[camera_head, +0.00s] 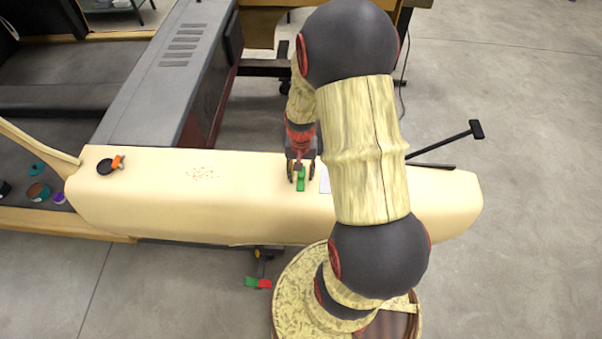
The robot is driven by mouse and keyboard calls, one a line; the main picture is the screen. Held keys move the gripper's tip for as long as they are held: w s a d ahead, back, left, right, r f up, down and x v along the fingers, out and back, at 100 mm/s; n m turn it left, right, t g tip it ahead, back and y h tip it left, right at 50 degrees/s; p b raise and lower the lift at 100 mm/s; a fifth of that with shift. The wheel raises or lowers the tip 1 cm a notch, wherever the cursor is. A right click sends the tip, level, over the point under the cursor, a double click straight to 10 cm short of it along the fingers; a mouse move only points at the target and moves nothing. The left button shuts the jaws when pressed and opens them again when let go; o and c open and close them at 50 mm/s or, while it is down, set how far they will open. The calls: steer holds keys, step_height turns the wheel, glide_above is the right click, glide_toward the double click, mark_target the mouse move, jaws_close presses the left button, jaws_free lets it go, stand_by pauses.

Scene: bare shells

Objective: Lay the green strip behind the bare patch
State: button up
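A small green strip (301,181) shows on the pale cream bench top (240,195), near its middle. My gripper (301,174) points down over the strip, with one dark finger on each side. The fingers look apart from the strip's sides, so the gripper seems open around it. The strip's far end is partly hidden by the gripper. I cannot tell for certain which area is the bare patch.
A black round thing with an orange part (110,165) sits at the bench's left end. A white sheet (325,180) is partly hidden by my arm. A green-and-red item (258,283) is below the front edge. A grey machine (172,80) stands behind.

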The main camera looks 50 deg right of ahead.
mark_target(301, 175)
step_height(301, 175, up, 11)
steer(key=a+r+n+t, duration=0.2)
steer(key=a+r+n, duration=0.3)
steer(key=a+r, duration=0.75)
steer(key=s+a+r+n+t, duration=0.3)
steer(key=s+a+r+n, duration=0.2)
steer(key=s+a+r, duration=0.2)
steer(key=a+r, duration=0.2)
steer(key=a, duration=0.1)
steer(key=shift+s+r+t, duration=0.3)
steer(key=shift+a, duration=0.1)
step_height(301, 175, down, 20)
steer(key=b, duration=2)
steer(key=shift+f+b, duration=0.2)
steer(key=shift+b, duration=0.2)
